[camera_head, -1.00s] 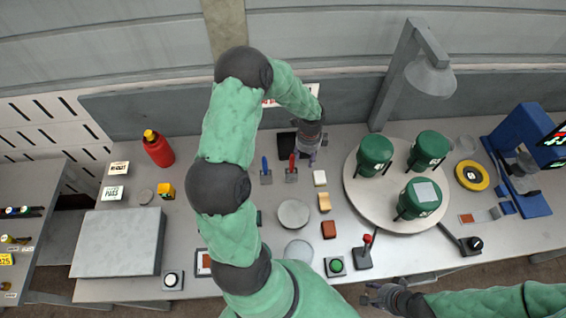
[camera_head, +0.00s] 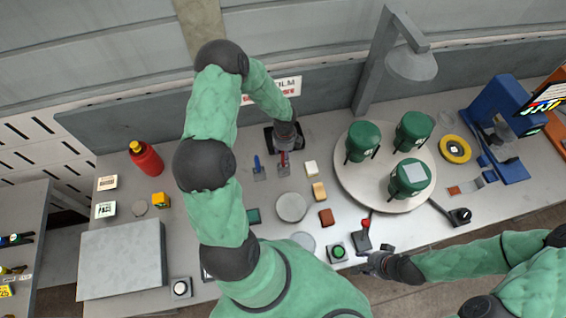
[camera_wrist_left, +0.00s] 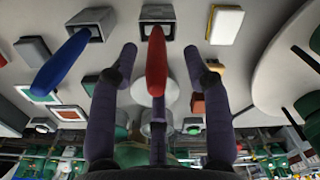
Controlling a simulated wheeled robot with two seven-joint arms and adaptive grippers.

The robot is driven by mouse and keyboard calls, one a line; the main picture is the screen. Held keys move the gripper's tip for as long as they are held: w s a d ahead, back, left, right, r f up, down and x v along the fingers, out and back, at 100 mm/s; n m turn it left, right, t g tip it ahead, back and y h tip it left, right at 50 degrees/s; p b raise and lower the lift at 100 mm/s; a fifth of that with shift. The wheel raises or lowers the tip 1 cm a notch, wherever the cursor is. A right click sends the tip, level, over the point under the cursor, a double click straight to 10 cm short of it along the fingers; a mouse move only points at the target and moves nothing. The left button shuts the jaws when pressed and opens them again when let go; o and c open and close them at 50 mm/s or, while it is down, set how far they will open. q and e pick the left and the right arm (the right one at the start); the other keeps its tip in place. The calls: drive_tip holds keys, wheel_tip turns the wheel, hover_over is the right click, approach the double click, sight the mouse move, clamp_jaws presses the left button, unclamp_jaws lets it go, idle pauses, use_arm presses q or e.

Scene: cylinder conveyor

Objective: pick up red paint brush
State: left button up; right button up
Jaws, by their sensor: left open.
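The red paint brush (camera_head: 283,160) stands out on the table below my left gripper, and the gripper partly covers it in the head view. In the left wrist view its red handle (camera_wrist_left: 156,62) points up between the spread fingers of my left gripper (camera_wrist_left: 160,52), with a gap on both sides. My left gripper (camera_head: 285,150) is open and not closed on the brush. My right gripper (camera_head: 376,262) is near the table's front edge, empty, with its fingers apart.
White (camera_head: 311,168), tan (camera_head: 319,191) and brown (camera_head: 326,217) blocks lie to the right. A round turntable (camera_head: 350,185) carries green canisters (camera_head: 363,141). A lamp (camera_head: 410,65) stands behind.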

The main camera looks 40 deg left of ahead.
use_arm(q)
drive_tip(key=shift+s+f, duration=0.15)
drive_tip(key=shift+f, duration=0.3)
wheel_tip(320, 180, down, 4)
drive_tip(key=shift+a, duration=0.15)
clamp_jaws()
